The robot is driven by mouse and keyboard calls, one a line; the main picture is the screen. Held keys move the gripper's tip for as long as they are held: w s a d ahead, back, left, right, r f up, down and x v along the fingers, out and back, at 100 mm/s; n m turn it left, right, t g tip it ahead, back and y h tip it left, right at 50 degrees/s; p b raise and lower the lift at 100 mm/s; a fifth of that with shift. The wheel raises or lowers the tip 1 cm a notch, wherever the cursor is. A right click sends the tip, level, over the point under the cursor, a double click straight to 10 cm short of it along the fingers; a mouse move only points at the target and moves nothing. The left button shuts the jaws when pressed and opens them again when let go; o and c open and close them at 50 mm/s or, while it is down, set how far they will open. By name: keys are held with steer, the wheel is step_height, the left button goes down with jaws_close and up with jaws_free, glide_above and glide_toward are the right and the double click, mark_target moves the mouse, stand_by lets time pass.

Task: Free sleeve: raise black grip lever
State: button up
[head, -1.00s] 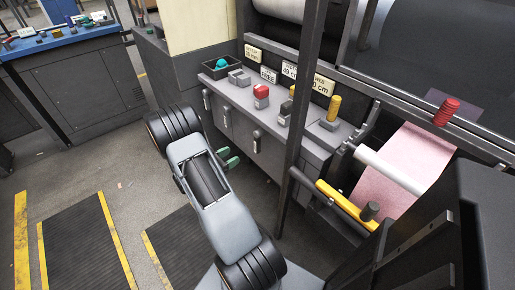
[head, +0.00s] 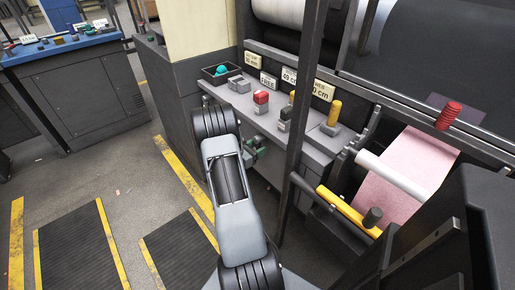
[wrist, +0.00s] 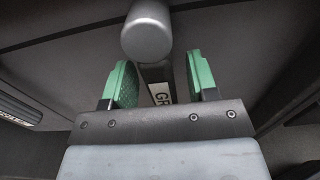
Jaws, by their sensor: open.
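My gripper (head: 257,150) is low against the front of the grey cabinet in the head view, partly hidden by my arm. In the wrist view its two green fingers (wrist: 158,82) stand apart with nothing clamped between them.
Above the cabinet front, a ledge carries a red-topped control (head: 261,99), a grey and black one (head: 285,117) and a yellow one (head: 334,113). A dark upright post (head: 300,130) stands close right of my gripper. Pink felt (head: 405,175) hangs farther right.

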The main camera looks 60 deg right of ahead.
steer(key=shift+d, duration=0.15)
steer(key=shift+s, duration=0.1)
jaws_close()
stand_by(0.4)
